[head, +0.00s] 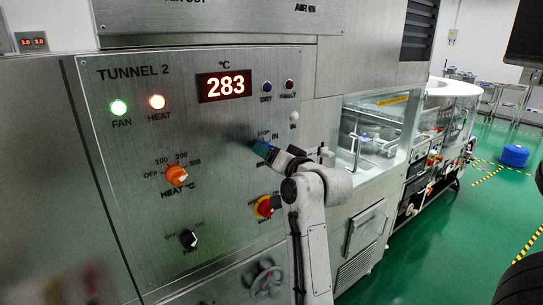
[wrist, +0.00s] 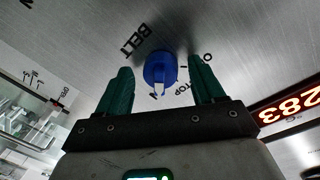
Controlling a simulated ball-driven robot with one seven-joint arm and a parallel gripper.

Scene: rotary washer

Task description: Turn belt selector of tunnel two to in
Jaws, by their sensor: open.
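The belt selector (wrist: 159,68) is a round blue knob on the brushed-steel panel, beside the word BELT in the wrist view. Its white pointer mark is at its lower edge in that view, near a partly seen "N" label. "TOP" letters show to its right. My gripper (wrist: 160,82) is open, with one green finger on each side of the knob and gaps visible between. In the head view my gripper (head: 262,149) is at the tunnel 2 panel (head: 125,135), just below the STOP and IN labels, and it hides the knob.
The orange heat knob (head: 176,175) and the black fan knob (head: 189,240) are left of my arm. A red and yellow switch (head: 265,206) is close beside my arm. A handwheel (head: 267,283) is below. A glazed cabinet (head: 375,135) stands to the right.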

